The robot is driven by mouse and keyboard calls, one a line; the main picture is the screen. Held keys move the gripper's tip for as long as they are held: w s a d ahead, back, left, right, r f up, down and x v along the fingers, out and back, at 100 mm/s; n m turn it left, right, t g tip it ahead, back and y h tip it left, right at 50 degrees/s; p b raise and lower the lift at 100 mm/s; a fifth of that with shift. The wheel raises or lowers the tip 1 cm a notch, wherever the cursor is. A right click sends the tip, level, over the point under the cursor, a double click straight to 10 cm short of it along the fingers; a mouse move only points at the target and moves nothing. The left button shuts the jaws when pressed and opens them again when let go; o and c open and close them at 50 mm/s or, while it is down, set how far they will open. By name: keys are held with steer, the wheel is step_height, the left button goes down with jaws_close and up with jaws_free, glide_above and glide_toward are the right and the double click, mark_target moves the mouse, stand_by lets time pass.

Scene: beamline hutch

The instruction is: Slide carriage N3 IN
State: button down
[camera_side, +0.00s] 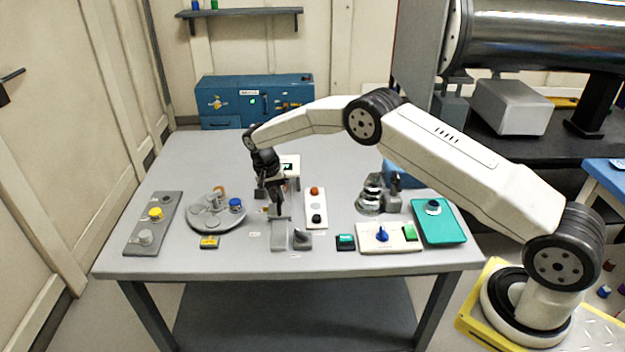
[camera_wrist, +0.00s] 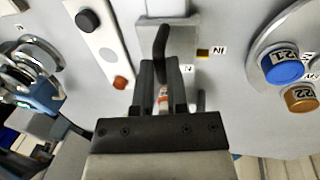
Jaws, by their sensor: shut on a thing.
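My gripper (camera_side: 272,212) points down over the middle of the table at a small grey slide unit (camera_side: 280,236). In the wrist view my gripper (camera_wrist: 161,82) is shut, with a small red-and-white piece (camera_wrist: 163,97) between its fingers. A dark bent bar (camera_wrist: 161,45) stands just beyond the fingertips, in front of the slide's grey plate (camera_wrist: 183,42). An IN label (camera_wrist: 219,50) lies beside the plate, next to a small amber mark (camera_wrist: 203,53). The fingers hide much of the carriage, and I cannot read N3 on it.
Left of the slide is a round grey turntable (camera_side: 214,222) with blue and orange-brown caps. Close on the right are a white button panel (camera_side: 316,215) and a dark wedge (camera_side: 302,239). A blue-knob panel (camera_side: 385,246) and teal tray (camera_side: 440,228) lie farther right. The table's back is mostly clear.

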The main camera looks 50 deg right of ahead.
steer(key=shift+w+d+r, duration=0.1)
steer(key=shift+w+d, duration=0.15)
steer(key=shift+w, duration=0.1)
steer(key=c, duration=0.6)
jaws_free()
steer(key=shift+c, duration=0.2)
step_height(320, 180, up, 8)
steer(key=a, duration=0.1)
steer(key=shift+w+f, duration=0.2)
steer(key=shift+w, duration=0.25)
steer(key=shift+r, duration=0.1)
